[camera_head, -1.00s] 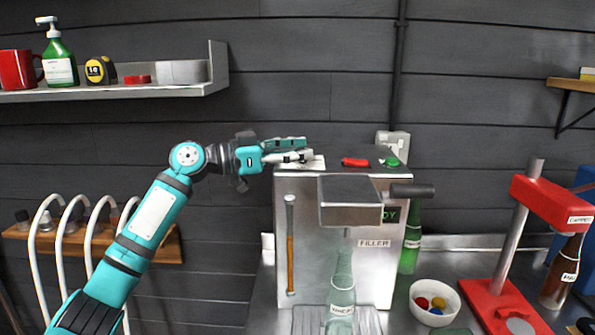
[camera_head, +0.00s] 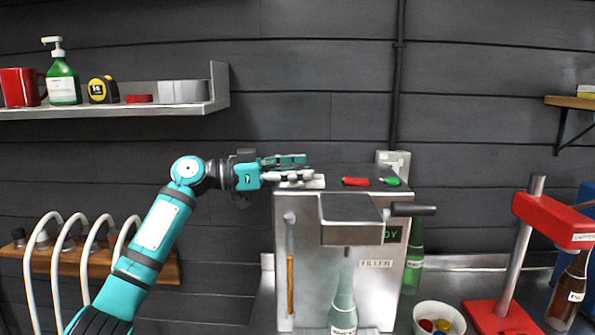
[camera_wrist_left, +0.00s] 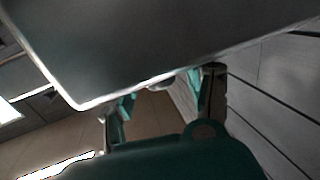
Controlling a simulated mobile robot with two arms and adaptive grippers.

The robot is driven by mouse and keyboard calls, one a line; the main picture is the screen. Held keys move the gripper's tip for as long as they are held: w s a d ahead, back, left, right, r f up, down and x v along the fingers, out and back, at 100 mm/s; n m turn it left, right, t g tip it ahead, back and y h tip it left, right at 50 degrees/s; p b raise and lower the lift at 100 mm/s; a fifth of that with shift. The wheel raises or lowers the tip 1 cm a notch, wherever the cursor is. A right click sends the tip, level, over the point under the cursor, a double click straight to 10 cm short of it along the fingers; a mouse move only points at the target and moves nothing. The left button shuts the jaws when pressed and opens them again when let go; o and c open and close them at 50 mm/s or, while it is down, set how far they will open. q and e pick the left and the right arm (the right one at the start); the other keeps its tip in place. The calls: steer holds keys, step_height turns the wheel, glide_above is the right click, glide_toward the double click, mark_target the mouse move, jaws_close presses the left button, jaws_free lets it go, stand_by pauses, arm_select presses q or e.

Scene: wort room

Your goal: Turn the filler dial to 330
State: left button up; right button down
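The filler (camera_head: 375,300) is a steel box with a dark top, a spout block (camera_head: 350,207) and a side handle (camera_head: 413,209). My left gripper (camera_head: 300,168) reaches in from the left over the filler's top left corner, beside a pale plate (camera_head: 303,183). In the left wrist view its two fingers (camera_wrist_left: 164,92) stand apart. A small rounded part (camera_wrist_left: 160,82), possibly the dial, shows between them at the edge of a large dark surface (camera_wrist_left: 170,45). I cannot read a dial setting or tell contact. My right gripper is out of view.
A green bottle (camera_head: 343,305) stands under the spout, another green bottle (camera_head: 415,255) behind the filler. A red capper (camera_head: 556,220) and a bowl of caps (camera_head: 438,316) are at the right. A shelf (camera_head: 150,107) hangs upper left, with white curved hoses (camera_head: 34,260) below.

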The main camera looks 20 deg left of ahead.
arm_select(q)
steer(key=shift+a, duration=0.1)
steer(key=v, duration=1.1)
steer(key=shift+s+a, duration=0.25)
steer(key=shift+a, duration=0.1)
